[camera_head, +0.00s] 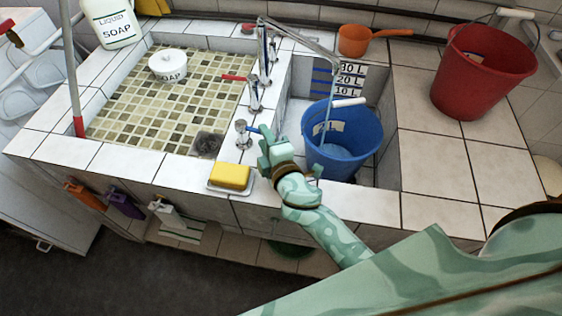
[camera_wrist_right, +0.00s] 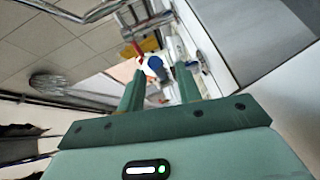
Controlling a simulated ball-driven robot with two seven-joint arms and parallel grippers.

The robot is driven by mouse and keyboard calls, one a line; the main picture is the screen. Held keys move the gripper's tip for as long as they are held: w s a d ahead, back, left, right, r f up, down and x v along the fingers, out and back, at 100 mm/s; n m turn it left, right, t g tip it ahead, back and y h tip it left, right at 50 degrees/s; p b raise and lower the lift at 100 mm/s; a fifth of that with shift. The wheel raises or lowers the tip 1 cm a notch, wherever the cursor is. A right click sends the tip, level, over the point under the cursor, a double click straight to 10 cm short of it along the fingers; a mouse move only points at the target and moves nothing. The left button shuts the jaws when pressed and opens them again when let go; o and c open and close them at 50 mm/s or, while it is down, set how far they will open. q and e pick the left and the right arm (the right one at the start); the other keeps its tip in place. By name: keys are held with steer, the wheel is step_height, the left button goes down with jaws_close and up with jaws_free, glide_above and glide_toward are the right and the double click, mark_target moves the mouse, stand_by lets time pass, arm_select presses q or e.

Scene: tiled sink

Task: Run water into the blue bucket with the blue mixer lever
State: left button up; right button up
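The blue bucket (camera_head: 362,130), with a white handle grip, stands in the right basin under the long metal spout (camera_head: 300,32). A thin pale stream appears to run from the spout into it, and light blue water (camera_head: 336,151) shows inside. The blue mixer lever (camera_head: 251,129) sits on a metal tap at the divider between basins. My right gripper (camera_head: 266,142) is beside the lever's tip. In the right wrist view its two fingers (camera_wrist_right: 160,88) are apart, with a round blue part (camera_wrist_right: 155,64) visible beyond or between them; contact is unclear. My left gripper is out of view.
A yellow sponge (camera_head: 230,176) lies on a dish just left of my right gripper. A red lever (camera_head: 234,78) is on another tap behind. A red bucket (camera_head: 483,72) and orange pan (camera_head: 356,40) stand on the counter. A soap pot (camera_head: 168,66) sits in the tiled left basin.

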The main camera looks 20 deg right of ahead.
steer(key=s, duration=0.4)
steer(key=s+r, duration=0.1)
steer(key=s, duration=0.3)
steer(key=s+b, duration=0.1)
steer(key=s, duration=0.3)
steer(key=shift+r, duration=0.25)
steer(key=shift+s+r, duration=0.2)
steer(key=shift+s, duration=0.4)
stand_by(2.4)
